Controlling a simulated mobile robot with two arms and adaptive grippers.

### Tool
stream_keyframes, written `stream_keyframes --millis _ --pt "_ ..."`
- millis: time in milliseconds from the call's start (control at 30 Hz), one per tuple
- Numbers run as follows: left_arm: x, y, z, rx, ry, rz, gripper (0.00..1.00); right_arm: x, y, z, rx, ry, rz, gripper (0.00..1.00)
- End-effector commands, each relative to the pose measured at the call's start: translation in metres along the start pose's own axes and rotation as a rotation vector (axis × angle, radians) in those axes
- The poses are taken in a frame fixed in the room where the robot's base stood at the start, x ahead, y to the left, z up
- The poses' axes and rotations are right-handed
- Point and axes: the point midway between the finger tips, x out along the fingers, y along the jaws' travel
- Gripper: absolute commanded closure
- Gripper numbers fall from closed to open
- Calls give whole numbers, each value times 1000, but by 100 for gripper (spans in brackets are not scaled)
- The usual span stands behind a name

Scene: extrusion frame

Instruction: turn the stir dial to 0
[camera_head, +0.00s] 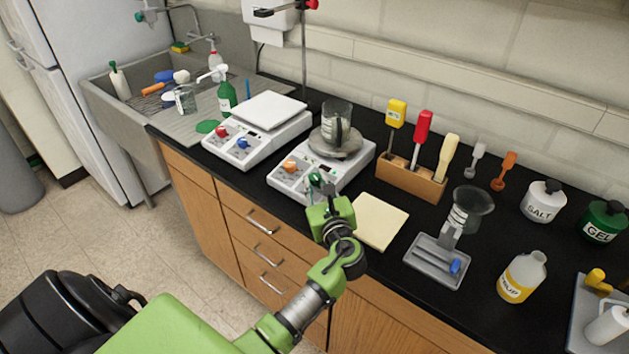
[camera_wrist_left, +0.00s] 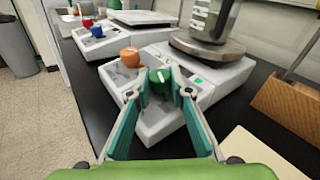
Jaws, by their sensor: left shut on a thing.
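A white hot-plate stirrer (camera_head: 350,178) stands on the black bench with an orange dial (camera_head: 290,166) and a green dial (camera_wrist_left: 159,84) on its sloped front panel. The green dial has a pale pointer mark on its face. I cannot read the dial labels, so which one is stir is not clear. My left gripper (camera_wrist_left: 162,94) is shut on the green dial, with a teal finger on each side of it. In the head view the fingertips (camera_head: 319,188) hide part of this dial. My right gripper is not in view.
A glass beaker (camera_head: 336,115) stands on the stirrer's round plate, close behind the dials. A second white device (camera_head: 236,150) with red and blue dials stands to the left. A cream pad (camera_head: 380,222) and a wooden tool block (camera_head: 408,182) lie to the right.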

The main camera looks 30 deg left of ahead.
Motion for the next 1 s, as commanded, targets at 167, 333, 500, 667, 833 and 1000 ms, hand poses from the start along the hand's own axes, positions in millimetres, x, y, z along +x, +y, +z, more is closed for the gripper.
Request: stream_keyframes --millis 167,333,500,667,833,1000 --pt "0 -5 0 -39 0 162 100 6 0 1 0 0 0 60" --pt "1 -7 -1 -72 0 320 100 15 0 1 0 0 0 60" --pt "3 -8 -2 -103 -2 478 100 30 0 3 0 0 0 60" --pt "4 -9 -3 -133 -3 619 100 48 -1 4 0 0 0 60" --pt "5 -9 -2 -156 -3 731 100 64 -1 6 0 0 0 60" --pt "6 -9 -2 -172 -2 810 100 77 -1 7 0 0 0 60"
